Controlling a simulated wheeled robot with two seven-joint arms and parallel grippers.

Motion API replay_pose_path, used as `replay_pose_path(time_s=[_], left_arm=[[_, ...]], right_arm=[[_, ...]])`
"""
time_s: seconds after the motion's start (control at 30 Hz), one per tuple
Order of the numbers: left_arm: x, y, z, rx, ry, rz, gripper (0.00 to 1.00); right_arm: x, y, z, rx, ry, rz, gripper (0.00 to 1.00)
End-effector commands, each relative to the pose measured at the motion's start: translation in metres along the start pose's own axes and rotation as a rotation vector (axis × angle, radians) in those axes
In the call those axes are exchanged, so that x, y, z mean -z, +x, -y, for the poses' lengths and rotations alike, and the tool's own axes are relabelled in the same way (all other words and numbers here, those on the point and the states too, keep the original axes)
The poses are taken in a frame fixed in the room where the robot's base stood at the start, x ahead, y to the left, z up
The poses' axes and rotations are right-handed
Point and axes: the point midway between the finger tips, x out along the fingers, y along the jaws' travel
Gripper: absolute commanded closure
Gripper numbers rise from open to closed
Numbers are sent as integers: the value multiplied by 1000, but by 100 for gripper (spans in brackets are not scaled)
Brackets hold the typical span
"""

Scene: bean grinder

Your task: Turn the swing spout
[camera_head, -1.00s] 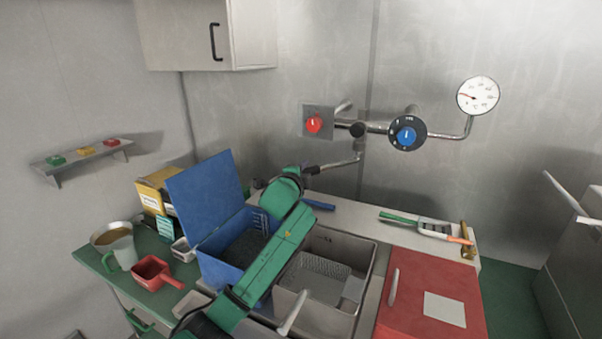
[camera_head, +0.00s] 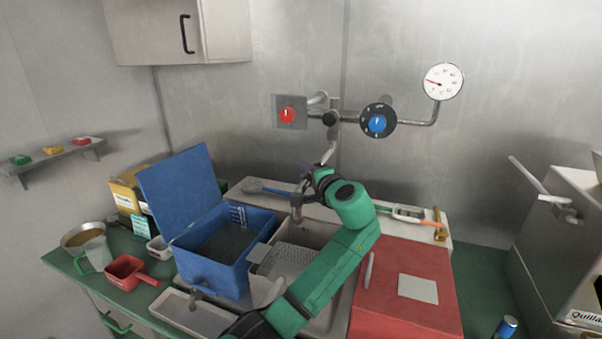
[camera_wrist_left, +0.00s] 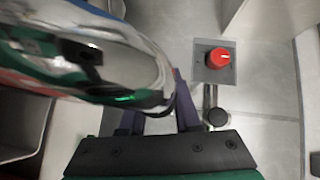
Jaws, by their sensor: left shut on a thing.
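The chrome swing spout (camera_head: 296,206) runs from the wall tap out over the sink (camera_head: 325,232), with its end hanging down above the basin. My left gripper (camera_head: 312,181) is at the spout, its green wrist reaching over the sink from the front. In the left wrist view the spout (camera_wrist_left: 95,65) is large and close at the left, and my dark purple fingers (camera_wrist_left: 158,108) are shut on it. The exact contact is partly hidden. The red knob (camera_head: 287,114) and blue dial (camera_head: 377,123) are on the wall above. My right gripper is not in view.
An open blue box (camera_head: 215,270) stands left of the sink, its lid raised. A white-handled tool (camera_head: 408,214) lies behind the board. A pot (camera_head: 82,236) and red scoop (camera_head: 126,271) stand at left.

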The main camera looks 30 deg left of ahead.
Motion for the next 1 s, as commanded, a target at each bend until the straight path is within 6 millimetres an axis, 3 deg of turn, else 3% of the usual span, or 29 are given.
replay_pose_path(time_s=[0.37, 0.4, 0.47, 0.5, 0.83, 1.0], left_arm=[[1, 0, 0, 0, -1, 6, 100], [1, 0, 0, 0, -1, 6, 65], [1, 0, 0, 0, -1, 6, 42], [1, 0, 0, 0, -1, 6, 39], [1, -4, -1, 0, -1, 4, 39], [1, -34, -5, -1, -5, 0, 39]], right_arm=[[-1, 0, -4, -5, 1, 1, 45], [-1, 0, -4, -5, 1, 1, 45], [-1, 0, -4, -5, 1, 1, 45], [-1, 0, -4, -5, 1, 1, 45], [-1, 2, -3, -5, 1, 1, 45], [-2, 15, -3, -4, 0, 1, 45]])
